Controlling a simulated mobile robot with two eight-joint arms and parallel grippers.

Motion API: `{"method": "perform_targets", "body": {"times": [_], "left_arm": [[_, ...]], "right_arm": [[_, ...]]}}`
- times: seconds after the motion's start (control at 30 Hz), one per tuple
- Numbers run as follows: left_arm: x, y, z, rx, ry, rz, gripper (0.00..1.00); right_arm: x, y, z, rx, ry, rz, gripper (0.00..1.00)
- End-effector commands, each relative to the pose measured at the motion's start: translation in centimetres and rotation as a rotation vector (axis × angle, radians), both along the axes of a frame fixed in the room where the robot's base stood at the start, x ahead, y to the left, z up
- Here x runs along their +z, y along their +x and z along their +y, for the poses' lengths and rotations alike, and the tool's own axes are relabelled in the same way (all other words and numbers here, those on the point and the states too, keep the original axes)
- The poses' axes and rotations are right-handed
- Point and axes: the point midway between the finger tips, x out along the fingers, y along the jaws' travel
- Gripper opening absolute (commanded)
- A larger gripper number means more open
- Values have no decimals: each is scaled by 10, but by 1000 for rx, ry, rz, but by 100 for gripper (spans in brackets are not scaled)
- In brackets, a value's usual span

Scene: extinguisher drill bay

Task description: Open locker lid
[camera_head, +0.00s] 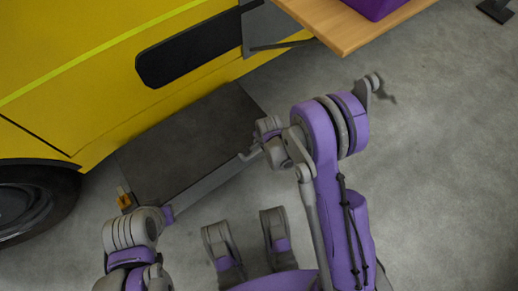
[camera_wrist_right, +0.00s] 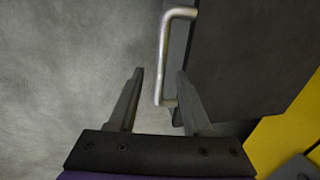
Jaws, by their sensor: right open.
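The locker has a dark, flat lid (camera_head: 195,125) and stands low against the yellow vehicle; the lid looks shut. A silver bar handle (camera_wrist_right: 163,60) shows at the locker's edge in the right wrist view. My right gripper (camera_wrist_right: 160,72) is open and empty, and the handle appears between its two fingers, closer to the right one. I cannot tell how far the handle is beyond the fingertips, and no contact shows. In the head view my right wrist is by the locker's right end. My left arm is at the lower left, by the locker's near corner; its fingers do not show.
The yellow vehicle (camera_head: 110,70) bounds the left side, with a black tyre (camera_head: 40,205) at far left. A small orange part (camera_head: 123,198) is at the locker's near left corner. A wooden table (camera_head: 345,28) bearing a purple object (camera_head: 375,6) juts in at the top. Grey floor is free at right.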

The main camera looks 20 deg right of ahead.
Motion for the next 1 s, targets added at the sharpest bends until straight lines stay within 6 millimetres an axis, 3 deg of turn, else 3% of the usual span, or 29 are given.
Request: {"method": "perform_targets", "body": {"times": [0.2,0.5,0.57,0.8,1.0], "left_arm": [[-4,1,0,0,0,-1,50],[-4,1,0,0,0,-1,50],[-4,1,0,0,0,-1,50],[-4,1,0,0,0,-1,50],[-4,1,0,0,0,-1,50]], "right_arm": [[-21,4,2,1,0,0,49],[-23,4,2,1,0,0,49],[-23,4,2,1,0,0,42],[-23,4,2,1,0,0,0],[-23,4,2,1,0,0,0]]}}
